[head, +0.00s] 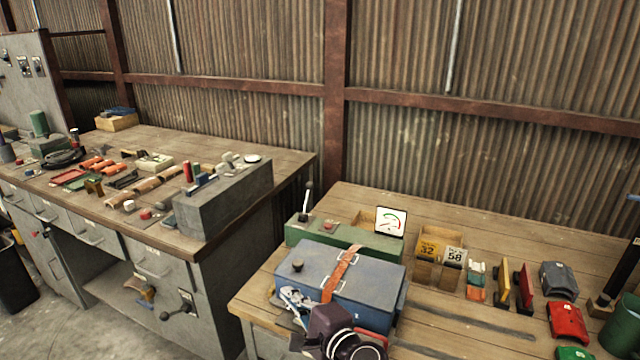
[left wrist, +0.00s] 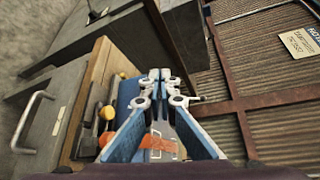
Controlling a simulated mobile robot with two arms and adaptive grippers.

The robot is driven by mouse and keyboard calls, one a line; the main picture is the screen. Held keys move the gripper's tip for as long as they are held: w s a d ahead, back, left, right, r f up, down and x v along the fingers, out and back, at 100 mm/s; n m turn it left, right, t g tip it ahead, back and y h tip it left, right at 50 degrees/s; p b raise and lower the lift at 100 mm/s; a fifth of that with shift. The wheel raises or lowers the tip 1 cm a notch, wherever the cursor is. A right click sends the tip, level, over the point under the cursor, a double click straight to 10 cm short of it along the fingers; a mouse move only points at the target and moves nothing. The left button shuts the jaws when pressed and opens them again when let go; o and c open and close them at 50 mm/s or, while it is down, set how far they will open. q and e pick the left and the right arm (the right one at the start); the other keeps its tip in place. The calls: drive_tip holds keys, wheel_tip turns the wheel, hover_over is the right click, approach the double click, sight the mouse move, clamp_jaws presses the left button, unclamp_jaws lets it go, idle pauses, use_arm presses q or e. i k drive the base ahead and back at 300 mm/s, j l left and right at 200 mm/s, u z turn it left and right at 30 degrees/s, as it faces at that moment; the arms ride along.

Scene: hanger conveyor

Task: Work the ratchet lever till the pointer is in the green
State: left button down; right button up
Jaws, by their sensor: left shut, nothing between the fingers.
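The ratchet lever (head: 307,198) stands upright with a dark knob on the left end of a long green unit (head: 330,242) on the right-hand bench. A white square gauge (head: 391,221) with a coloured arc stands at that unit's right end; its pointer is too small to read surely. My left gripper (head: 286,293) is in front of the blue box, low and nearer than the lever, and not touching the lever. Its fingertips are together and empty in the left wrist view (left wrist: 160,76). My right gripper is not in view.
A blue box (head: 375,284) with an orange strap (head: 341,274) lies between my left gripper and the green unit. A wooden holder with number tags (head: 428,249) and several coloured parts stand to the right. A grey block (head: 224,200) sits on the left bench.

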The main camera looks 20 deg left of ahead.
sight(303, 217)
drive_tip(key=i, duration=1.4)
